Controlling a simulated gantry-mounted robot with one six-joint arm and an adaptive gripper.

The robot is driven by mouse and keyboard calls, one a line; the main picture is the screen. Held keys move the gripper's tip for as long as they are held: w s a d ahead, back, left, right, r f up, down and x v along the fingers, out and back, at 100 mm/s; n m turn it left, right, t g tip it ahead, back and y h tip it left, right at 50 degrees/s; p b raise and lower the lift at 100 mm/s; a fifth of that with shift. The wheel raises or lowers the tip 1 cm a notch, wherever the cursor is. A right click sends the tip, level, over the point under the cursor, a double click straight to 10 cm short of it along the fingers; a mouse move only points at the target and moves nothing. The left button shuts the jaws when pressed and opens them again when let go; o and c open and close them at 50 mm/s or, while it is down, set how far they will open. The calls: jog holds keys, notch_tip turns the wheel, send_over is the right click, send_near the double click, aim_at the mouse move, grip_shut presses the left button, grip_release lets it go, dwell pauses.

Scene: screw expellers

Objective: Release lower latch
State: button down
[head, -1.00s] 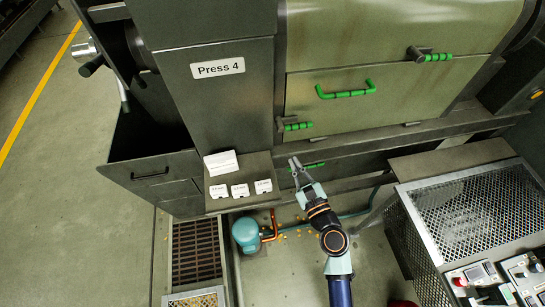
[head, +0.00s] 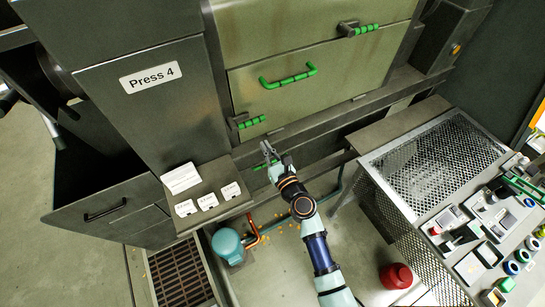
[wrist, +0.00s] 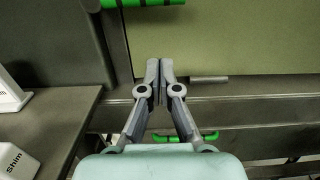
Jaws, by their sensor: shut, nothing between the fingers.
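The lower latch (head: 247,121), a dark bracket with a green ribbed grip, sits at the lower left corner of the pale green door panel. Its green grip shows at the top edge of the wrist view (wrist: 143,3), partly cut off. My gripper (head: 267,147) is below the latch, apart from it in the picture. In the wrist view its fingertips (wrist: 159,66) are together and empty, pointing towards the panel's bottom edge. A second latch (head: 357,29) sits higher at the right.
A green bar handle (head: 288,77) is on the panel. Another green handle (wrist: 190,137) lies low behind my fingers. A shelf with white boxes (head: 182,178) stands left. A mesh-covered table (head: 430,150) is at right, with a red object (head: 396,276) on the floor.

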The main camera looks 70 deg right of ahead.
aim_at(247, 119)
jog(key=w+d+r+p, duration=0.1)
jog(key=w+r+p, duration=0.1)
jog(key=w+d+r+p, duration=0.1)
jog(key=r, duration=0.1)
jog(key=shift+d, duration=0.3)
jog(key=shift+a+r, duration=0.1)
jog(key=shift+r, duration=0.05)
